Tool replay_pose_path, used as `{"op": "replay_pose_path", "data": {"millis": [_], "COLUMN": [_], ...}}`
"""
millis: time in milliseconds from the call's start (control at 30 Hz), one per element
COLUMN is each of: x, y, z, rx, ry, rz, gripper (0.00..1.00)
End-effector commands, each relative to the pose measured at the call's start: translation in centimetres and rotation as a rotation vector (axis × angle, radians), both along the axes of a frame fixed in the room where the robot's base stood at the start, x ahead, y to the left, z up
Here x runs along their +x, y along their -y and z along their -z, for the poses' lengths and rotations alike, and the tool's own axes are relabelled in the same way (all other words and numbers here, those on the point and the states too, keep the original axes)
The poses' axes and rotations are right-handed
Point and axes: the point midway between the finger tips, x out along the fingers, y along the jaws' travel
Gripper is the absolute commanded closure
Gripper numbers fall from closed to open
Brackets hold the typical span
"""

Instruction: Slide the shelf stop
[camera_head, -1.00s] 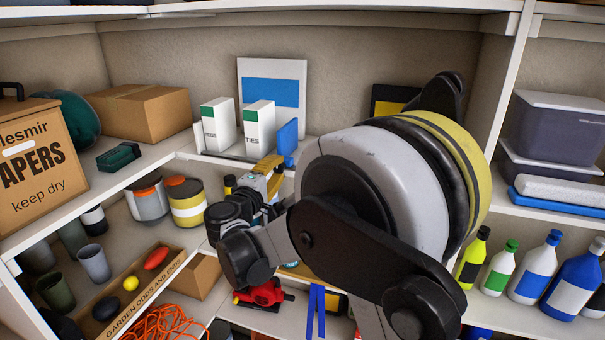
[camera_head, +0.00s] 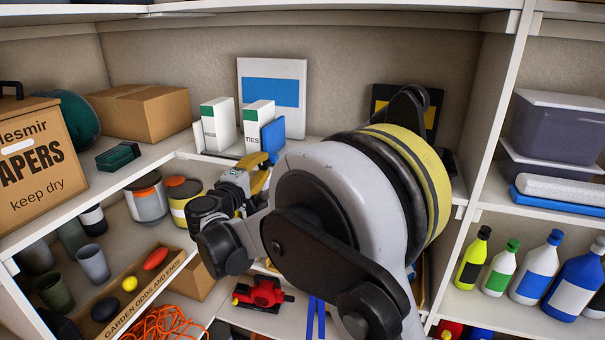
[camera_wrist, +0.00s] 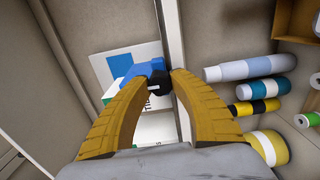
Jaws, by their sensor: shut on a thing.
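The shelf stop is a blue upright plate (camera_head: 273,136) at the front of the middle shelf, just right of the white TIES box (camera_head: 254,133). In the wrist view the blue plate (camera_wrist: 147,69) shows beyond the fingertips, with a black part (camera_wrist: 159,82) between them. My gripper (camera_head: 266,162) has yellow fingers and is shut on that black part; the wrist view shows its fingertips (camera_wrist: 159,84) on either side of it. A second white box (camera_head: 216,124) stands left of the TIES box. Whether the plate touches the TIES box cannot be told.
A white panel with a blue block (camera_head: 271,70) leans on the back wall. A cardboard box (camera_head: 145,112) and a green case (camera_head: 118,156) lie to the left. Tins (camera_head: 184,204) and a red tool (camera_head: 262,294) are below. Bottles (camera_head: 535,270) stand at the right.

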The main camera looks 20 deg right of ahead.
Motion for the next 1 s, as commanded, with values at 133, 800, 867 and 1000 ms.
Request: {"op": "replay_pose_path", "data": {"millis": [133, 800, 867, 1000], "x": [0.5, 1.5, 1.5, 1.7], "y": [-0.7, -2.2, -2.2, -2.4], "z": [0.0, 0.0, 0.0, 0.0], "rx": [0.000, 0.000, 0.000, 0.000], "ry": [0.000, 0.000, 0.000, 0.000], "rz": [-0.001, 0.000, 0.000, -0.001], "gripper": [1.00, 1.00, 1.00, 1.00]}}
